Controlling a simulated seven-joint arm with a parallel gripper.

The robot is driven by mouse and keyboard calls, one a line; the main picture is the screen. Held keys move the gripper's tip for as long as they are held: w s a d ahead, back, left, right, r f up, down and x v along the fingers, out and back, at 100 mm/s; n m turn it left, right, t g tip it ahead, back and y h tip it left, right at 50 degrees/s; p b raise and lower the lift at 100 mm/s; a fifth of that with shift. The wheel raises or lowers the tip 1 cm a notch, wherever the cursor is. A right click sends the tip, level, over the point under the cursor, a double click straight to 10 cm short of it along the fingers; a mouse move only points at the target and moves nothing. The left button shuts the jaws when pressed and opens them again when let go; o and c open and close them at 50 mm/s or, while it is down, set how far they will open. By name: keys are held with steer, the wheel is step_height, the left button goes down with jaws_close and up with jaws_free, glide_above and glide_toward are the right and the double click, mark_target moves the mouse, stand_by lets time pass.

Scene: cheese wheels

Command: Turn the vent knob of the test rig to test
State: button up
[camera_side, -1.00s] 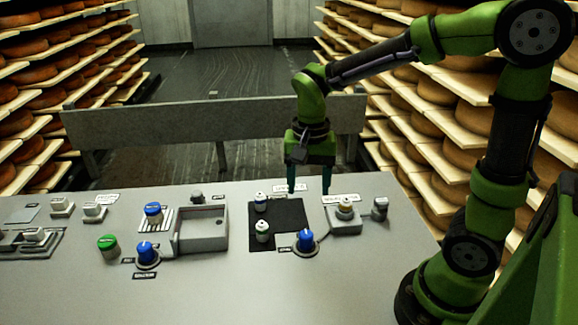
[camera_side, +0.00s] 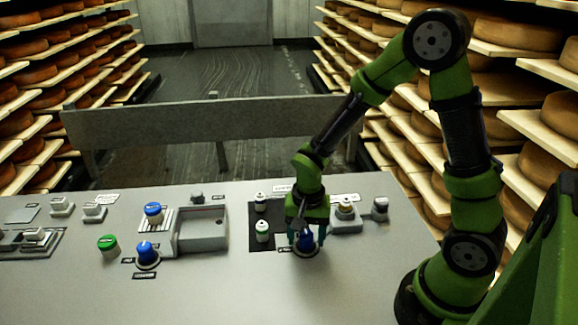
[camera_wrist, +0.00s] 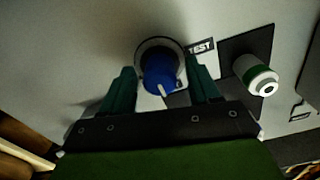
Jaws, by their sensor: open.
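A blue knob (camera_side: 306,241) on a round grey base stands at the right front of the table, beside the dark pad. In the wrist view the same blue knob (camera_wrist: 160,76) has a white pointer mark toward the bottom of the picture. A label reading TEST (camera_wrist: 200,47) lies to its upper right; the pointer does not face it. My gripper (camera_side: 306,236) is low over this knob, pointing down. Its two green fingers are open, one on each side of the knob, with no clear contact visible. My gripper (camera_wrist: 161,80) partly hides the knob's surroundings.
A grey block with a round-topped part (camera_side: 345,216) stands close right of my gripper. Another blue knob (camera_side: 147,252), a green knob (camera_side: 107,243) and a grey tray (camera_side: 202,246) are further left. The front of the table is clear.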

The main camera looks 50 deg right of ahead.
steer(key=c, duration=1)
steer(key=shift+c, duration=0.2)
steer(key=shift+n, duration=0.4)
steer(key=n, duration=0.3)
steer(key=shift+n, duration=0.4)
steer(key=n, duration=0.4)
steer(key=shift+n, duration=0.3)
steer(key=n, duration=0.8)
steer(key=shift+n, duration=0.3)
